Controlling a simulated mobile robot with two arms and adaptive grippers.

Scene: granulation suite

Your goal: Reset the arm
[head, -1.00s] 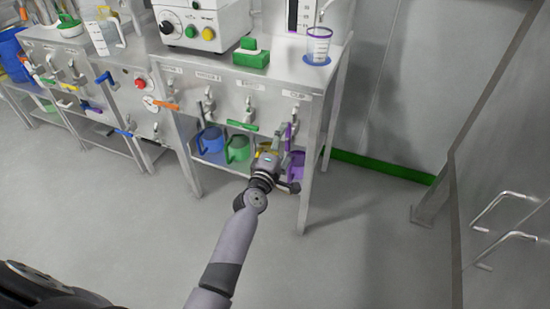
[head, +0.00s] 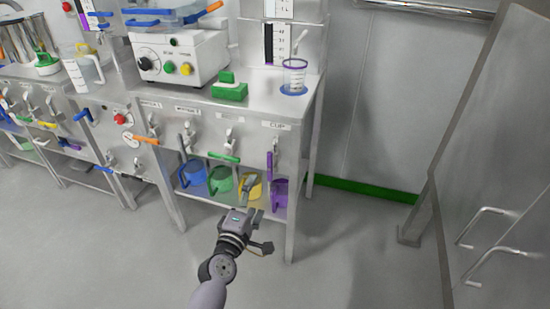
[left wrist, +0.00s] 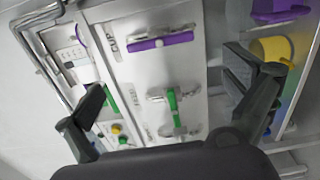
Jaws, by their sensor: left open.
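My left gripper (head: 256,230) is in the lower middle of the head view, in front of the bench's lower shelf and apart from it. It is open, and nothing shows between its fingers. In the left wrist view the two dark fingers of my left gripper (left wrist: 165,98) stand wide apart. Between and beyond them are a purple handle (left wrist: 160,42) and a green handle (left wrist: 173,107) on the steel bench front. My right gripper does not show in either view.
Blue (head: 193,174), green (head: 220,181), yellow (head: 250,188) and purple (head: 281,194) containers stand on the lower shelf. The steel bench (head: 300,105) holds a white device (head: 178,60), a green block (head: 230,90) and a clear cup (head: 293,78). Open floor (head: 350,260) lies right of my arm.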

